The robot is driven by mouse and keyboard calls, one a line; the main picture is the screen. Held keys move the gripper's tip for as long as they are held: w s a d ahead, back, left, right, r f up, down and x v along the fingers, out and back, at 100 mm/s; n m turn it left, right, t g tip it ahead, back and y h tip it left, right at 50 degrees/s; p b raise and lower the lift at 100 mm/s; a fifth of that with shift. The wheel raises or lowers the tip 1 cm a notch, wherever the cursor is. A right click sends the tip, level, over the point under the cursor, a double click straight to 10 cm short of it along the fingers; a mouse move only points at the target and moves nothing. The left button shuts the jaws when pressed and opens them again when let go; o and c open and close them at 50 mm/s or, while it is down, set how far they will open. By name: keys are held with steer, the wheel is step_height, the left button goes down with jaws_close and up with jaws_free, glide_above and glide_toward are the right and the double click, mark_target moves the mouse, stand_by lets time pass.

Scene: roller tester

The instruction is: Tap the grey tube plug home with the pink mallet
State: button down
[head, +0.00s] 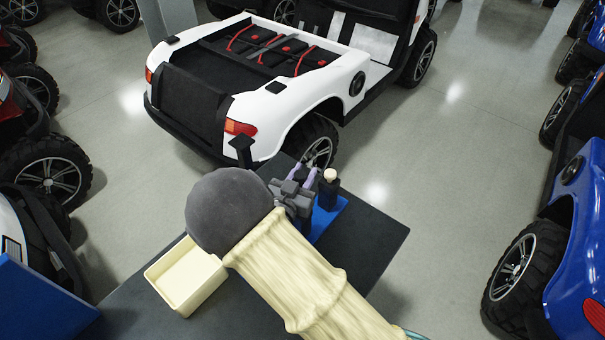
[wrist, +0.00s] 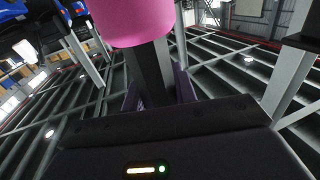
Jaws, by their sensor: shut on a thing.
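The pink mallet's head (wrist: 133,20) shows at the top of the wrist view, with its dark handle (wrist: 150,72) running down between my gripper's purple fingers (wrist: 158,92). My gripper is shut on that handle. In the head view my gripper (head: 306,178) is over the far part of the dark table, beside a blue base; the mallet cannot be made out there. On the blue base (head: 328,214) stands a dark upright post (head: 328,193) with a pale top, just right of my gripper. I cannot make out the grey tube plug in either view.
A cream open tray (head: 186,277) sits on the dark table (head: 362,250), left of my arm. A black upright piece (head: 242,150) stands at the table's far edge. A white cart (head: 270,85) is behind it. The table's right side is clear.

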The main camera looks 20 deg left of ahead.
steer(key=shift+f, duration=0.1)
steer(key=shift+s+d+r+p, duration=0.15)
steer(key=shift+r+p, duration=0.85)
steer(key=shift+r, duration=0.85)
steer(key=shift+r+p, duration=1.6)
steer(key=shift+r, duration=0.9)
steer(key=w+d+f+h, duration=0.1)
steer(key=w+d+f, duration=0.5)
steer(key=d+f, duration=0.3)
steer(key=s+d+f, duration=0.1)
steer(key=d+f, duration=0.4)
steer(key=d, duration=0.4)
steer(key=d+f+y, duration=0.1)
steer(key=d+f, duration=0.4)
steer(key=d, duration=0.4)
steer(key=s+d+f, duration=0.1)
steer(key=d+f, duration=0.4)
steer(key=d, duration=0.5)
steer(key=shift+s+f+b, duration=0.3)
steer(key=shift+s+b, duration=0.05)
steer(key=shift+b, duration=0.05)
